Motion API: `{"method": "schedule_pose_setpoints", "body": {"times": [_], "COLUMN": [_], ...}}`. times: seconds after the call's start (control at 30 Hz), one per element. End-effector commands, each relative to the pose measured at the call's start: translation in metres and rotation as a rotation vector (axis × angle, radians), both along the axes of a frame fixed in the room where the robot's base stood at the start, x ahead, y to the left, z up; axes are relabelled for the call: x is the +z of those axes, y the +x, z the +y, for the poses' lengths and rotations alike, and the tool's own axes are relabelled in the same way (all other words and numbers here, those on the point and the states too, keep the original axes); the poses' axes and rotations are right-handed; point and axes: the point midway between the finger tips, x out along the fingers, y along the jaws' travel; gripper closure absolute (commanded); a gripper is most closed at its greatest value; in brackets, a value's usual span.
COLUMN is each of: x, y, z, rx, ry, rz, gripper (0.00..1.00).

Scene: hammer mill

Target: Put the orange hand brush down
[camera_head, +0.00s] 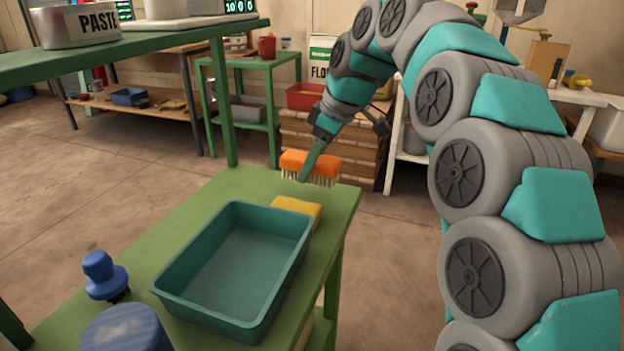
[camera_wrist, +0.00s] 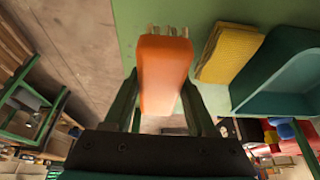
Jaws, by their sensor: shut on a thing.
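The orange hand brush (camera_head: 312,163) is at the far end of the green table (camera_head: 170,247), with its pale bristles pointing down. I cannot tell whether the bristles touch the tabletop. My gripper (camera_head: 305,170) is shut on the brush from above. In the wrist view the brush's orange body (camera_wrist: 164,75) sits between the two fingers of my gripper (camera_wrist: 160,95), and its bristle tips show at the top. The far finger is mostly hidden in the head view.
A yellow sponge (camera_head: 297,208) lies on the table close to the brush. A teal tray (camera_head: 232,270), empty, fills the table's middle. A blue-handled tool (camera_head: 104,276) and a blue round object (camera_head: 126,328) stand at the near left.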

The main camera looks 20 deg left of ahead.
Motion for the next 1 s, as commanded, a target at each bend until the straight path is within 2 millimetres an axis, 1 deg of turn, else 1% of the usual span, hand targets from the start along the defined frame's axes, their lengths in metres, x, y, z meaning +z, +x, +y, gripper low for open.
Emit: {"method": "schedule_pose_setpoints", "body": {"times": [0.17, 0.3, 0.43, 0.7, 0.83, 0.87, 1.0], "x": [-0.007, -0.024, -0.035, -0.037, -0.041, -0.04, -0.04], "y": [0.0, -0.001, 0.0, 0.0, 0.0, 0.0, 0.0], "z": [0.0, 0.0, 0.0, 0.0, 0.0, 0.0, 0.0], "rx": [0.0, 0.001, -0.001, -0.001, -0.001, -0.001, -0.001], "ry": [0.002, 0.0, 0.003, 0.003, 0.002, 0.002, 0.002], "rz": [-0.002, 0.003, -0.003, -0.004, -0.003, -0.003, -0.003], "gripper": [1.0, 1.0, 1.0, 1.0, 1.0, 0.41, 0.25]}}
